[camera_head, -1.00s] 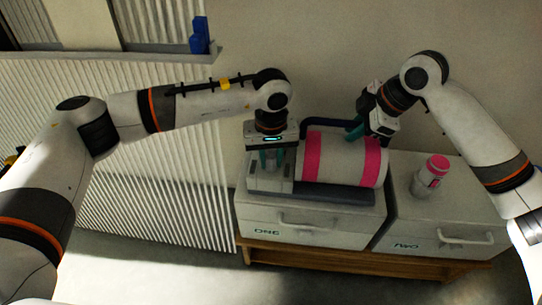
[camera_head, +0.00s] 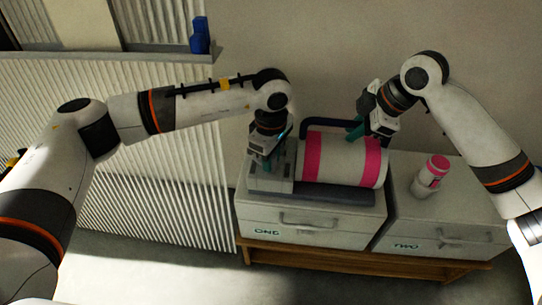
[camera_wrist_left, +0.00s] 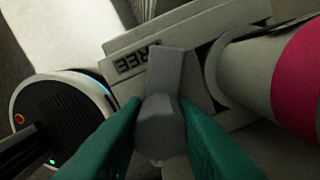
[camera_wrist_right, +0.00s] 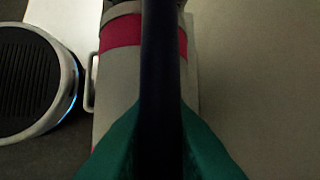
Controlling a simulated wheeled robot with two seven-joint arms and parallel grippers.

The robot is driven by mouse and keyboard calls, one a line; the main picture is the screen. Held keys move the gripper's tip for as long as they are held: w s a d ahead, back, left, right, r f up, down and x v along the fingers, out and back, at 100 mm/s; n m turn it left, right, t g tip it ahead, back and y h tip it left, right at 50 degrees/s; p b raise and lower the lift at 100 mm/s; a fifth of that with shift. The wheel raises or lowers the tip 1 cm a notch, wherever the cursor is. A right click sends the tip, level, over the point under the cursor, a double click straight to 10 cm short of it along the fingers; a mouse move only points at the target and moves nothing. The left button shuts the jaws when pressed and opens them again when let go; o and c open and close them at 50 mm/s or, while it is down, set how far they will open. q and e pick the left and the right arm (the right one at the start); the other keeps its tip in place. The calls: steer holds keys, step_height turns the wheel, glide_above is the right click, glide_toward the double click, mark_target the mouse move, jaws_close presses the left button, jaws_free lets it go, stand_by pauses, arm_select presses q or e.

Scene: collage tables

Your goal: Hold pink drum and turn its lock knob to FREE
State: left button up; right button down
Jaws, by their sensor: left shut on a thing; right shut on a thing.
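The white drum with pink bands (camera_head: 340,160) lies on its side in a grey cradle on cabinet ONE. My left gripper (camera_head: 264,158) is at the grey housing (camera_head: 268,182) on the drum's left end. In the left wrist view its teal fingers are shut on the grey lock knob (camera_wrist_left: 160,125). The knob's lever points up in that view, just right of the FREE label (camera_wrist_left: 138,60). My right gripper (camera_head: 355,132) is behind the drum, shut on the dark blue bar (camera_wrist_right: 160,70). The bar also shows in the head view (camera_head: 309,124), partly hidden by the drum.
A ribbed white panel (camera_head: 150,190) is at the left.

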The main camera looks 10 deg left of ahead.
arm_select(q)
steer(key=n, duration=0.6)
steer(key=shift+n, duration=0.4)
stand_by(0.3)
steer(key=o, duration=1)
steer(key=shift+r, duration=0.1)
step_height(320, 180, up, 12)
steer(key=shift+f, duration=0.1)
arm_select(e)
steer(key=c, duration=1.3)
jaws_free()
